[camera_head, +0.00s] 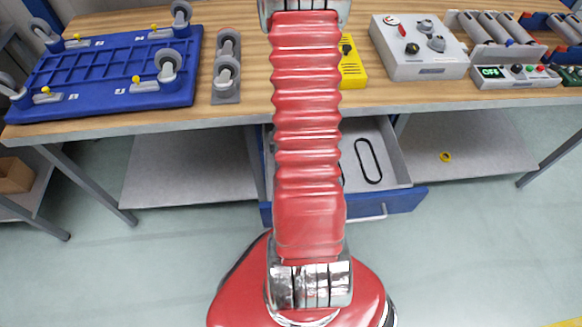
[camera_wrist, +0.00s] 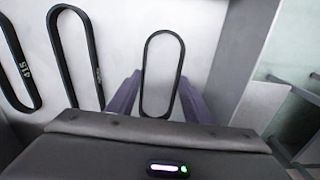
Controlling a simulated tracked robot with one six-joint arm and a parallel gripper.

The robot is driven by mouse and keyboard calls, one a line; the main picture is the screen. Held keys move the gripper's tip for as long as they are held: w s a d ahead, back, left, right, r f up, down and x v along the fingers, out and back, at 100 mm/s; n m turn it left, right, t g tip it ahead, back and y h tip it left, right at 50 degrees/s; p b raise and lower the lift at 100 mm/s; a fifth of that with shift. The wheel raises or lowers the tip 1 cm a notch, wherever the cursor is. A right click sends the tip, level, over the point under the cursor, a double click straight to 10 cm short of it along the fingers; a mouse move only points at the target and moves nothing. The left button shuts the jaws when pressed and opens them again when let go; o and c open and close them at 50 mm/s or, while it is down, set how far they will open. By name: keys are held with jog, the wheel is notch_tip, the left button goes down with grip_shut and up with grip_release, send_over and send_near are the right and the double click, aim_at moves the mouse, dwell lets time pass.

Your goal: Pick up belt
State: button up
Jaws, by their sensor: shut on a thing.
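A thin black belt (camera_wrist: 163,32), a long closed loop, lies between the purple fingers of my gripper (camera_wrist: 158,80) in the wrist view. The fingers are shut on its two sides at the near end, and its far end reaches out past them over the pale drawer floor. Two more black belts (camera_wrist: 75,50) lie to the left, with small white markings. My gripper is hidden behind my red arm there.
The blue-fronted drawer stands open below the wooden workbench (camera_head: 245,110). A yellow ring (camera_head: 445,157) lies on the lower shelf.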

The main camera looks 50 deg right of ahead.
jog(key=shift+r, duration=0.15)
jog(key=shift+r, duration=4.85)
